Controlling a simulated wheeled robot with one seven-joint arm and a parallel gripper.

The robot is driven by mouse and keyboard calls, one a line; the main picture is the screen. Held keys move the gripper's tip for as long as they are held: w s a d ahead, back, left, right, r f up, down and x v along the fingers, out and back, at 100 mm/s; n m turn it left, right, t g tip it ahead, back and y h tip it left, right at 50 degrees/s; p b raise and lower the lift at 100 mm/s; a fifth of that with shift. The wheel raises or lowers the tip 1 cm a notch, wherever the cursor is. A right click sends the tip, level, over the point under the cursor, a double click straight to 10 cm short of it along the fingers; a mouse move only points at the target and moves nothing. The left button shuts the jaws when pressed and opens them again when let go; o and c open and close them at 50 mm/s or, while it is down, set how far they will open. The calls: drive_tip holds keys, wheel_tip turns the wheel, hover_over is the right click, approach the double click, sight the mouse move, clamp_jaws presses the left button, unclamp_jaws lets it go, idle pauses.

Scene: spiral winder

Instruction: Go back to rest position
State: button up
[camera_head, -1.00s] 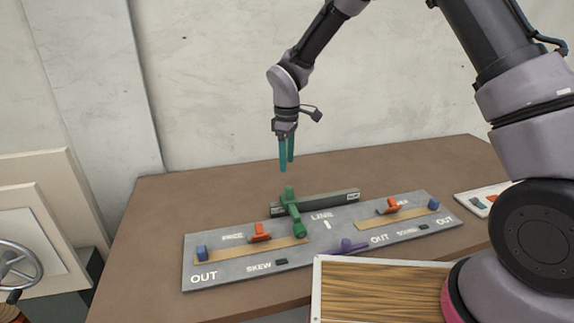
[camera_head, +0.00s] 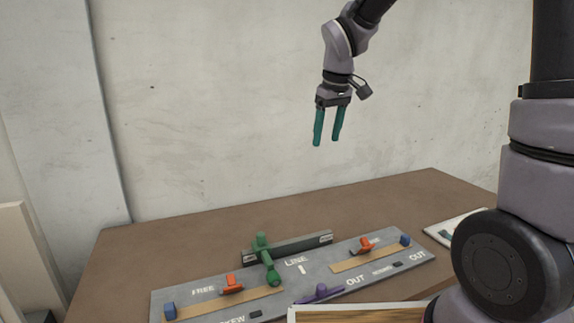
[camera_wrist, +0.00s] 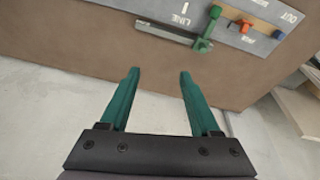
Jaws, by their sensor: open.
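My gripper (camera_head: 328,140) is open and empty, with two teal fingers pointing down. In the head view it hangs in front of the wall, well above the brown table. The grey panel (camera_head: 320,268) lies on the table below it, apart from the fingers. A green handle (camera_head: 267,258) crosses a dark bar (camera_head: 312,242) on the panel. In the wrist view the spread fingers (camera_wrist: 158,75) have nothing between them, and the green handle (camera_wrist: 206,40) shows beyond them at the top.
The panel carries two orange sliders (camera_head: 231,284) (camera_head: 366,244), blue blocks (camera_head: 169,310) (camera_head: 405,240) and a purple lever (camera_head: 320,293). A light card (camera_head: 456,228) lies at the table's right. A wood-topped box (camera_head: 360,314) stands in front. The air around my gripper is clear.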

drive_tip(key=s+d+r+m+t, duration=0.2)
drive_tip(key=s+d+r+m, duration=0.2)
drive_tip(key=s+d, duration=0.3)
drive_tip(key=s+d+r+m+t+y, duration=0.1)
drive_tip(key=s+d+r+m, duration=0.4)
drive_tip(key=s, duration=0.5)
drive_tip(key=shift+d+r+m+t, duration=0.25)
drive_tip(key=shift+d+m+t, duration=0.6)
drive_tip(key=shift+d, duration=0.55)
